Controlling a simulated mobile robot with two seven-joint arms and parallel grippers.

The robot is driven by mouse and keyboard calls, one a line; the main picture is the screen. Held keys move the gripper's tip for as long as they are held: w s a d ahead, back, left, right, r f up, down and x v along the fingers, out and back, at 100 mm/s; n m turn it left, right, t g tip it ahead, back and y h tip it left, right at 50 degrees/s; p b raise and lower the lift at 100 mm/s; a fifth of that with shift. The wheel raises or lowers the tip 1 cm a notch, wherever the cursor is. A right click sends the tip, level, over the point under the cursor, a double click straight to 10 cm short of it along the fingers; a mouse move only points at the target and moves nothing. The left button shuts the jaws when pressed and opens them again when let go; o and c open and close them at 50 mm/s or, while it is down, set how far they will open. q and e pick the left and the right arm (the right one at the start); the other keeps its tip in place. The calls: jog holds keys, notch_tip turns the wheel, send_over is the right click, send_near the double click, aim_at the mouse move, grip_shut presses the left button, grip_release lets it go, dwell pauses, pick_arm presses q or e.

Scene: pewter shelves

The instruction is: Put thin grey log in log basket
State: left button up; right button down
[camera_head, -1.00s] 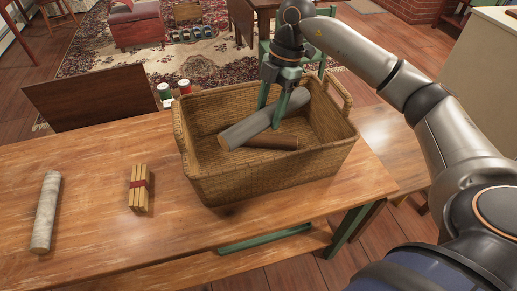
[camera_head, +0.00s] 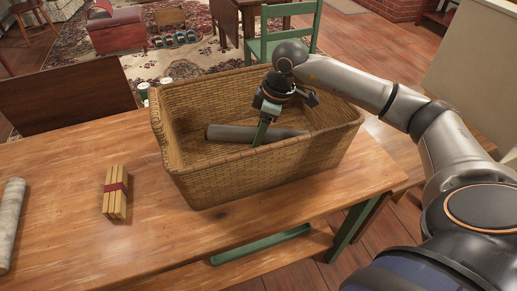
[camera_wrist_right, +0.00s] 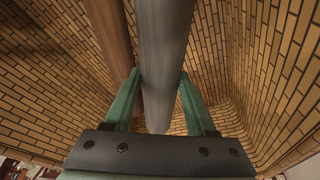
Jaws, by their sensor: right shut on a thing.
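The thin grey log (camera_head: 230,133) lies inside the wicker log basket (camera_head: 255,178), low down and roughly crosswise in the head view. My right gripper (camera_head: 262,132) reaches down into the basket and is shut on the grey log. In the right wrist view the grey log (camera_wrist_right: 163,50) runs between the two green fingers (camera_wrist_right: 160,95). A brown log (camera_wrist_right: 108,30) is beside it in that view; in the head view the brown log is hidden. My left gripper is not in view.
A bundle of short sticks with a red band (camera_head: 115,193) and a pale birch-like log (camera_head: 10,222) lie on the wooden table (camera_head: 130,255), left of the basket. The basket's high walls surround my gripper. A green chair (camera_head: 285,40) stands behind.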

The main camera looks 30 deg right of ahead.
notch_tip(320, 180, down, 5)
jog(key=shift+r+b, duration=0.1)
jog(key=shift+b, duration=0.35)
jog(key=shift+f, duration=0.25)
jog(key=shift+f, duration=0.1)
jog(key=shift+c, duration=2.4)
grip_release()
jog(key=p+v, duration=0.2)
jog(key=v, duration=1)
jog(key=shift+a, duration=0.1)
